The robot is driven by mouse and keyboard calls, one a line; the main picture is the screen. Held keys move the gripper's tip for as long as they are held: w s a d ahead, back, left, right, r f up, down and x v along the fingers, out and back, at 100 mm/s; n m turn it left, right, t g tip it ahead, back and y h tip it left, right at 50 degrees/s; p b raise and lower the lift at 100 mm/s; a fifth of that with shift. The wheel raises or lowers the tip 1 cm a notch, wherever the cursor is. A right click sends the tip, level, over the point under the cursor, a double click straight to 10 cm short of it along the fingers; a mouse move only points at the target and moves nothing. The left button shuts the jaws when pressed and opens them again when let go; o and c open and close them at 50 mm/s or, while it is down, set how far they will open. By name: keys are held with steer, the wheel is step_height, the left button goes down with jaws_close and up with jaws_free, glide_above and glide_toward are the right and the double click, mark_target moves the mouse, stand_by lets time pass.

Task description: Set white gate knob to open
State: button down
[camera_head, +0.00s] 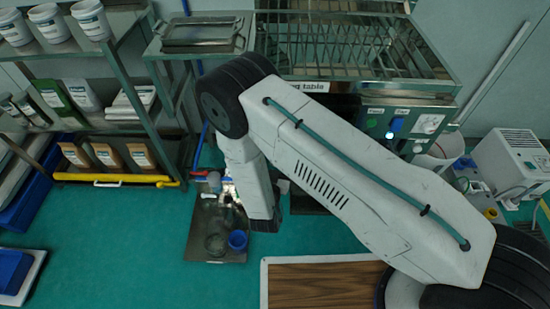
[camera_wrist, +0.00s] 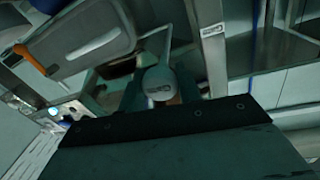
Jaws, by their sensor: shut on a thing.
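The knob's exact angle cannot be read.
In the head view the steel sieve machine (camera_head: 430,82) stands at the back, with a lit blue button (camera_head: 395,124) on its panel. Shelves with tubs (camera_head: 90,18) stand at the left. A metal tray (camera_head: 203,246) with containers lies on the green floor. An orange handle (camera_wrist: 30,60) shows in the wrist view.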

steer(key=shift+d, duration=0.15)
steer(key=c, duration=1)
jaws_free()
steer(key=s, duration=0.2)
steer(key=s+a, duration=0.1)
steer(key=s, duration=0.4)
steer(key=shift+s+a, duration=0.2)
steer(key=shift+s, duration=0.15)
